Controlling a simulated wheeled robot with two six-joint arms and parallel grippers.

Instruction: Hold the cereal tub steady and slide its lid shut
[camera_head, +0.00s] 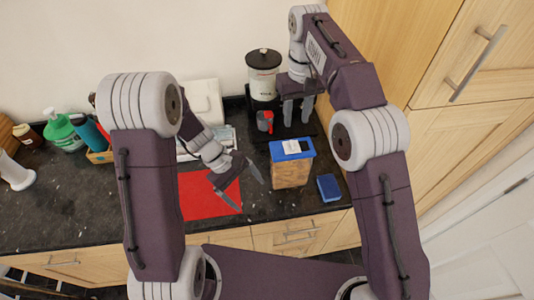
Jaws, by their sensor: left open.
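The cereal tub (290,174) stands upright on the dark counter, with tan contents showing through its side. Its blue lid (279,149) is on top, with a white patch on it; I cannot tell how far the lid is slid. My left gripper (250,196) is open and empty, to the left of the tub and apart from it, above the red mat's right edge. My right gripper (297,122) points down behind the tub, its two fingers apart with nothing seen between them.
A blue block (328,187) lies right of the tub near the counter's front edge. A black-lidded jar (263,78) and a red cup (265,121) stand behind. A red mat (205,198) lies left. Bottles (62,132) stand far left. Wooden cabinets (475,55) close off the right.

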